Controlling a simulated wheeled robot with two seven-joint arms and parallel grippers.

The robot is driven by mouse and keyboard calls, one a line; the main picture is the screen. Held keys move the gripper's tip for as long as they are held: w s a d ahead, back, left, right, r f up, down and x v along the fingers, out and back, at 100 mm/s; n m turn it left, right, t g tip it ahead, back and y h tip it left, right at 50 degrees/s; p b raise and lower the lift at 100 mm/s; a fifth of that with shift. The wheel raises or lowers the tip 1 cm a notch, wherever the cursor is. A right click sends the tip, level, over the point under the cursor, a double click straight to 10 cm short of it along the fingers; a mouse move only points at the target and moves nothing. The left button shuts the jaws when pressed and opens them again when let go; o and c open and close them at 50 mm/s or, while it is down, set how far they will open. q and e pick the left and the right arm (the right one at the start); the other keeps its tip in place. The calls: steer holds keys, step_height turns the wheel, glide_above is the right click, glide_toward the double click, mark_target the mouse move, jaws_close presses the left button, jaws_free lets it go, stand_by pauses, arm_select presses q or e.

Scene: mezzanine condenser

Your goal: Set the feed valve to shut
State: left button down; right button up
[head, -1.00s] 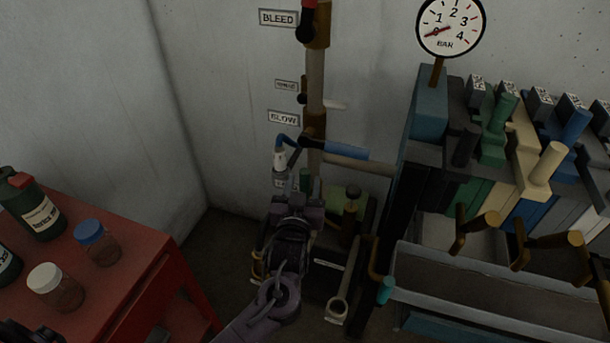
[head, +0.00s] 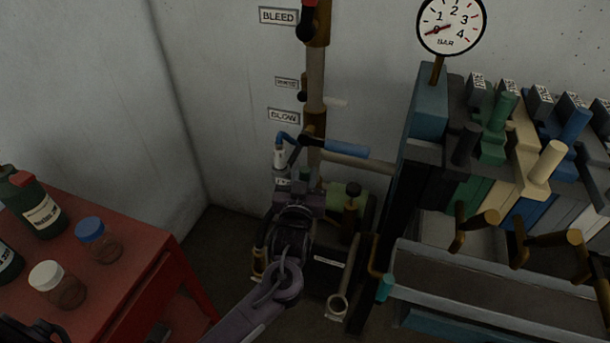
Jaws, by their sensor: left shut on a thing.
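My left gripper (head: 304,186) reaches up from the bottom centre to the foot of the brown vertical pipe (head: 315,90). Its jaws are shut on a part at the low valve there, which I take for the feed valve's handle. My own wrist and jaws hide most of that valve, so I cannot read its position. A small label (head: 282,183) just left of the jaws is partly covered and unreadable. My right gripper is not in view.
Just above the jaws, a blue lever (head: 347,150) points right by the BLOW label (head: 283,116). A gauge (head: 451,25) reads near zero. A red table (head: 135,260) with bottles and jars is at left; a grey trough (head: 480,270) and colourful plates stand at right.

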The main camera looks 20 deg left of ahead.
arm_select(q)
steer(key=shift+d+f+m+t+p, duration=0.1)
steer(key=shift+d+m+t+p, duration=0.3)
steer(key=shift+d+m, duration=0.9)
steer(key=d+f+m+h+b, duration=0.1)
steer(key=d+f+m, duration=0.3)
steer(key=m, duration=0.5)
steer(key=d+f+m+t+h+b, duration=0.1)
steer(key=d+f+m+h, duration=0.1)
steer(key=d+f+m, duration=0.2)
steer(key=shift+s+d+f+m+t+h, duration=0.2)
steer(key=shift+d+f+m+t+h, duration=0.15)
steer(key=shift+f+m, duration=1.7)
steer(key=shift+r+m, duration=0.35)
steer(key=c, duration=1.3)
jaws_free()
steer(key=shift+o, duration=0.2)
